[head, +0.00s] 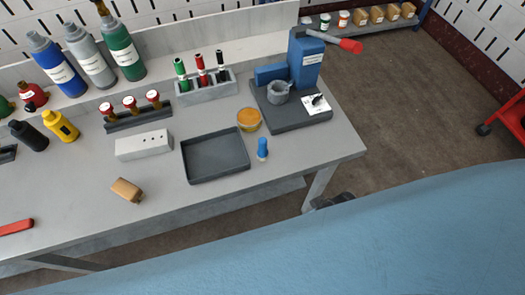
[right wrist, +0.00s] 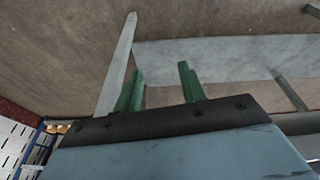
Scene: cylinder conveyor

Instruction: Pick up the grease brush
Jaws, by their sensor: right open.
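A small upright blue piece (head: 262,148) stands on the grey workbench (head: 215,205), just right of a dark shallow tray. It may be the grease brush's handle, but I cannot make out bristles. An open round tin with an orange-yellow top (head: 249,119) sits just behind it. My right gripper has two green fingers, spread apart and empty in the right wrist view (right wrist: 160,72). It is away from the tabletop objects, with floor and bench parts beyond it. My left gripper is out of view.
The dark tray (head: 215,157) is empty. A press with a red-tipped lever (head: 306,62) stands at the right end. The front right of the bench is clear.

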